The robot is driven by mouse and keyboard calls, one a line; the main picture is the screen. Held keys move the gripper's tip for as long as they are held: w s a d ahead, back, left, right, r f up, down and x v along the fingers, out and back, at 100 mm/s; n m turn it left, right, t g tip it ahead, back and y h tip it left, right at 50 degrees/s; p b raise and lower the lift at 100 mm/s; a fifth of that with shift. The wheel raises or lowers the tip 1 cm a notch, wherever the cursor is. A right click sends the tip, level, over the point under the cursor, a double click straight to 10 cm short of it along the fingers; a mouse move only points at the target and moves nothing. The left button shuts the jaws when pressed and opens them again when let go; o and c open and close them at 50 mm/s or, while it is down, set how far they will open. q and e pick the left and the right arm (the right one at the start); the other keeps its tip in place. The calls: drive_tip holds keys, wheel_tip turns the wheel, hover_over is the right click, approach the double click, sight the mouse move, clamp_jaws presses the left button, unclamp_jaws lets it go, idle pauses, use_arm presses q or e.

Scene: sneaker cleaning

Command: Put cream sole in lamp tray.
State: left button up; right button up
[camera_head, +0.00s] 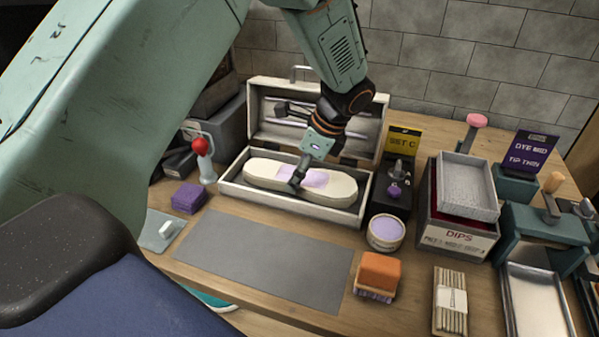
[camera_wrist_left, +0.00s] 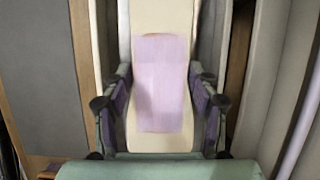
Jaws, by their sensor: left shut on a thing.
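The cream sole (camera_head: 258,175) is long and pale, with a lilac patch on its upper face. It lies lengthwise inside the open white case with lamp tubes in its lid, which looks like the lamp tray (camera_head: 290,212). My left gripper (camera_head: 298,184) reaches down from above and is shut on the sole near its middle. In the left wrist view the sole (camera_wrist_left: 158,30) runs between the two fingers, with pale tray walls beyond. Whether the sole touches the tray floor is hidden. My right gripper is not in view.
A grey mat (camera_head: 262,258) lies in front of the tray. A lilac pot (camera_head: 385,233), an orange block (camera_head: 379,273) and a dips box (camera_head: 455,232) stand to the right. A purple block (camera_head: 188,198) and a red-topped bottle (camera_head: 203,160) are at the left.

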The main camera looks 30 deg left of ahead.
use_arm(q)
drive_tip(key=shift+a, duration=0.1)
drive_tip(key=o, duration=1.1)
drive_tip(key=shift+s+a, duration=0.1)
drive_tip(key=shift+s, duration=0.1)
drive_tip(key=shift+o, duration=1.4)
drive_tip(key=shift+w, duration=0.15)
drive_tip(key=shift+r, duration=0.35)
drive_tip(key=p+v, duration=0.2)
drive_tip(key=v, duration=0.9)
drive_tip(key=shift+d+r+p, duration=0.25)
drive_tip(key=shift+p, duration=0.05)
